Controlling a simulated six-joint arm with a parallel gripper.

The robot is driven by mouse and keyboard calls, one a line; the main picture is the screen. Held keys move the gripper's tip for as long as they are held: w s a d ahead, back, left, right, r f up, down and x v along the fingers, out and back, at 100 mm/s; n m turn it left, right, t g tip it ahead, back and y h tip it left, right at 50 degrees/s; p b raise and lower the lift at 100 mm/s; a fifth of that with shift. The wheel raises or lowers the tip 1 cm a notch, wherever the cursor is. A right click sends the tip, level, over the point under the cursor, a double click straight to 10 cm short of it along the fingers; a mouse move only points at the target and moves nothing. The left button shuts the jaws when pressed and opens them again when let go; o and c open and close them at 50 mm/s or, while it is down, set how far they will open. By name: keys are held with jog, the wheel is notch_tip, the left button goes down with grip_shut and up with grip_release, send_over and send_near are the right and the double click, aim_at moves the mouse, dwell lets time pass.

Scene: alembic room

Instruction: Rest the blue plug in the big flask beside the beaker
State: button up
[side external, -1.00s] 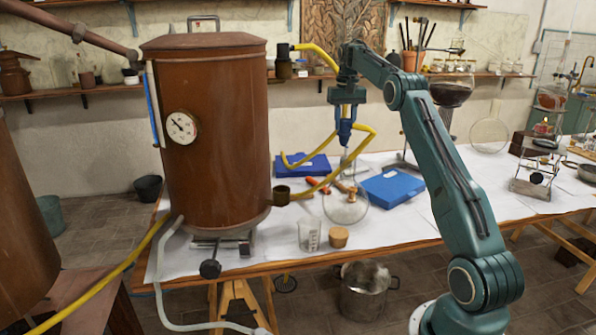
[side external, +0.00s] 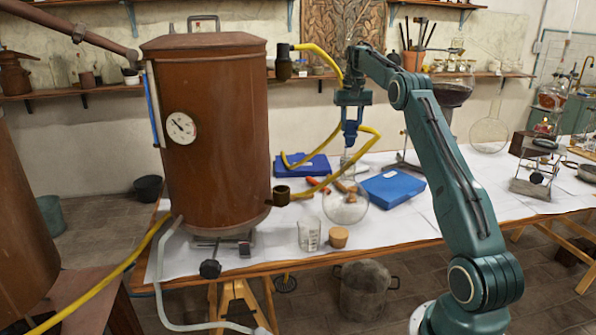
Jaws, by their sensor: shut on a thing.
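The big round flask (side external: 346,207) is clear glass and stands upright on the white-covered table, its neck (side external: 347,166) pointing up. The small clear beaker (side external: 310,235) stands in front of it to the left. My gripper (side external: 350,137) points down above the flask's neck. It is shut on the blue plug (side external: 349,142), which is small and partly hidden by the blue fingers. The plug's lower end appears close to the mouth of the neck. I cannot tell whether it touches or enters the glass.
A cork stopper (side external: 338,238) sits right of the beaker. Two blue cases (side external: 392,187) (side external: 302,167) lie behind the flask. A large copper boiler (side external: 215,135) stands left, and a yellow hose (side external: 374,146) loops near my gripper. The table front right of the cork is clear.

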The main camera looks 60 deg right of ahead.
aim_at(350, 147)
jog(key=shift+f, duration=1.4)
jog(key=shift+f, duration=2)
dwell(4.6)
